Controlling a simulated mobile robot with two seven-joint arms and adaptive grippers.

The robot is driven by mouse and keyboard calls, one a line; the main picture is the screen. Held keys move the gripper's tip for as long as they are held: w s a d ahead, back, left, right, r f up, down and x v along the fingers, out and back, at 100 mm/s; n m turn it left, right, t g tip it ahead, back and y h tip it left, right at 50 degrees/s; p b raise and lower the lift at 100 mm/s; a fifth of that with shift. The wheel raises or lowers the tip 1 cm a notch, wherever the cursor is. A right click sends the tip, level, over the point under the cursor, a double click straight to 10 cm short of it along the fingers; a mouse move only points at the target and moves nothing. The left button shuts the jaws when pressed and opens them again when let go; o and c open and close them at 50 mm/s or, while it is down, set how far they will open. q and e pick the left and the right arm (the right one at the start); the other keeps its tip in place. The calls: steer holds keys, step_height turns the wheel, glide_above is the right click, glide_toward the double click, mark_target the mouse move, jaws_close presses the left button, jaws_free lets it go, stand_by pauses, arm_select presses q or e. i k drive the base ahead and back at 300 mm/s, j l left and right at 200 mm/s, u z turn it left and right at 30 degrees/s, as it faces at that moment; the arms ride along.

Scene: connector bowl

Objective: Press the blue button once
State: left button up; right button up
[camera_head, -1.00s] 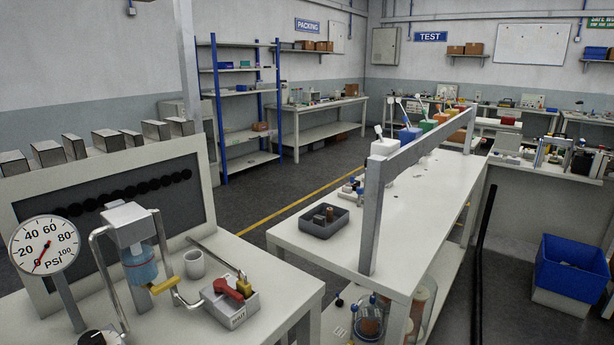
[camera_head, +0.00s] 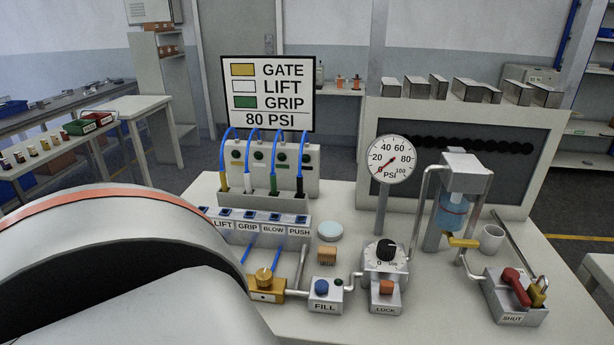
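A round blue button (camera_head: 321,287) sits on top of a small grey box labelled FILL (camera_head: 325,305), near the front of the white bench. Pipes join this box to its neighbours. A part of my arm, white with an orange band, fills the lower left foreground and hides the bench's left side. Neither of my grippers shows, and nothing touches the button.
A brass valve (camera_head: 264,283) stands left of the button. The LOCK box (camera_head: 386,291) with a black dial (camera_head: 386,251) stands right of it. Behind are a pressure gauge (camera_head: 391,159), a GATE/LIFT/GRIP sign (camera_head: 268,93) and blue hoses. Further right are a cup (camera_head: 491,239) and the SHUT box (camera_head: 516,303).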

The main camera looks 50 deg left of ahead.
mark_target(321, 286)
steer(key=k+l+u, duration=0.1)
steer(key=u, duration=1.4)
